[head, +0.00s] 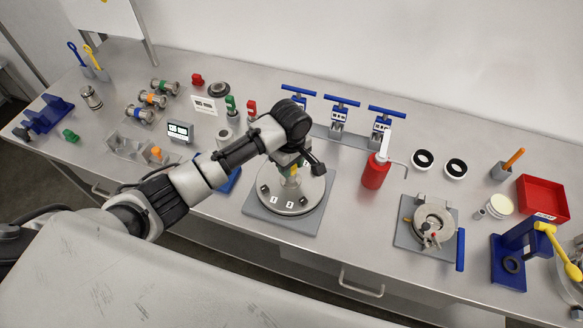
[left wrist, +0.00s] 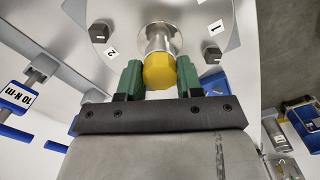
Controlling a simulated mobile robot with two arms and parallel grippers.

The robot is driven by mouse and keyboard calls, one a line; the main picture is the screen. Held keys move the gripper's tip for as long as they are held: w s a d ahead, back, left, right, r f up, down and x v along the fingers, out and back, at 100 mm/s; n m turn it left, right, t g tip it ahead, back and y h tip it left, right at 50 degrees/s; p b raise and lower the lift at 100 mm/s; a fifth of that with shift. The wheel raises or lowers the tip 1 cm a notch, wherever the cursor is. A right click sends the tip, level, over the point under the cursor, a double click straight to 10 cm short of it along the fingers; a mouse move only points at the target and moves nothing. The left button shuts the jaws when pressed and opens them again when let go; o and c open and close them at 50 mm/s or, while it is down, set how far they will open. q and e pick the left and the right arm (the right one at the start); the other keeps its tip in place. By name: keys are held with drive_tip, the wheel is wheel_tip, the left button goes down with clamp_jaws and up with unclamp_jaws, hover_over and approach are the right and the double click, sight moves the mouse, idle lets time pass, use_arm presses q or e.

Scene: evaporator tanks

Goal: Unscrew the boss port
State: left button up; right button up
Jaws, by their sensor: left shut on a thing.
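The round steel lid (head: 287,208) lies on a grey base plate (head: 253,213) in front of my left arm, with numbered labels and dark bolts around it. Its boss port, a steel stem (left wrist: 160,38) with a yellow hex head (left wrist: 159,71), stands out from the lid in the left wrist view. My left gripper (left wrist: 159,80) has its green fingers on either side of the hex head and is shut on it. In the head view the left gripper (head: 290,162) is above the lid, and the wrist partly hides the port. My right gripper is not in view.
Blue-handled torque tools (head: 340,103) stand behind the lid. A red bottle (head: 375,172) stands to its right, then a clamp fixture (head: 432,217). A small display (head: 180,131) and several coloured fittings lie to the left. A red bin (head: 543,198) is far right.

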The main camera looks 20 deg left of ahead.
use_arm(q)
drive_tip(key=n, duration=0.2)
drive_tip(key=shift+n, duration=0.3)
drive_tip(key=n, duration=0.2)
drive_tip(key=shift+n, duration=0.3)
drive_tip(key=n, duration=0.2)
drive_tip(key=shift+n, duration=0.3)
drive_tip(key=n, duration=0.2)
drive_tip(key=shift+n, duration=0.3)
